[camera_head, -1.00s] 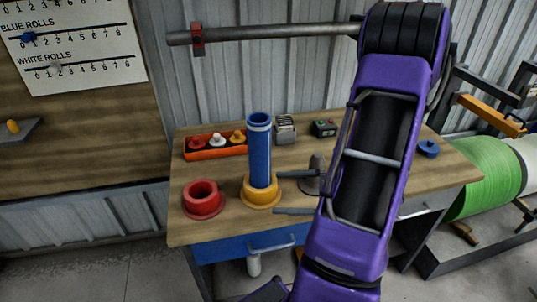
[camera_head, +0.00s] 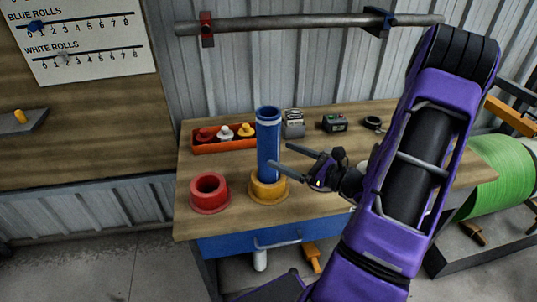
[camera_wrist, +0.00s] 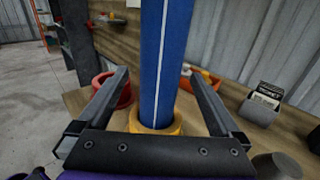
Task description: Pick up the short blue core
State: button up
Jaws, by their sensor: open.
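The blue core (camera_head: 268,145) is an upright tube with a pale band near its top. It stands in a yellow flanged holder (camera_head: 268,190) on the wooden table. My gripper (camera_head: 279,157) is open at the core's right side, its two fingers level with the core's middle to lower part. In the wrist view the blue core (camera_wrist: 163,60) rises between the open fingers (camera_wrist: 158,73), with a gap on each side. The yellow holder (camera_wrist: 157,122) shows below. How deep the core sits between the fingers is hard to tell.
A red flanged holder (camera_head: 209,194) stands left of the yellow one. A metal bar (camera_head: 300,23) runs above along the wall.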

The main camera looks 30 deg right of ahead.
jog(key=shift+r+x, duration=0.1)
jog(key=shift+x, duration=1.4)
jog(key=shift+r+x, duration=0.15)
jog(key=shift+x, duration=1.35)
grip_shut()
